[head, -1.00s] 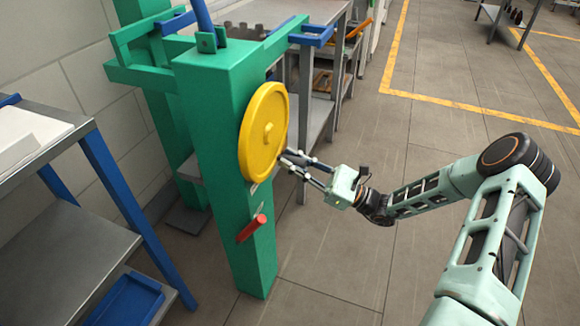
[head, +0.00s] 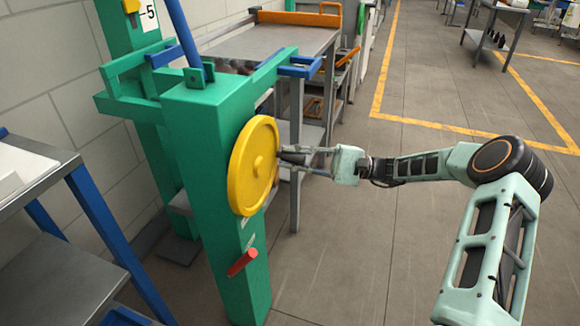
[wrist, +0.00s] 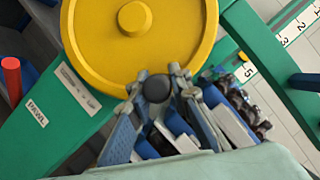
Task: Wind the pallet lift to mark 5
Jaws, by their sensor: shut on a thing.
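The yellow handwheel (head: 252,178) is mounted on the green post of the lift (head: 205,130). My gripper (head: 283,155) is at the wheel's right side in the head view. In the wrist view its fingers (wrist: 158,88) are closed around the black knob (wrist: 157,88) on the wheel's face near the rim. A white scale plate with a 5 (head: 150,14) is on the rear green column. The wrist view shows the scale marks 1, 2, 3 and 5 (wrist: 247,70).
A red-handled lever (head: 242,262) is below the wheel; a PAWL label (wrist: 37,112) is near it in the wrist view. A grey table (head: 270,42) stands behind, a shelf (head: 50,190) at left. Open floor (head: 350,220) lies right of the post.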

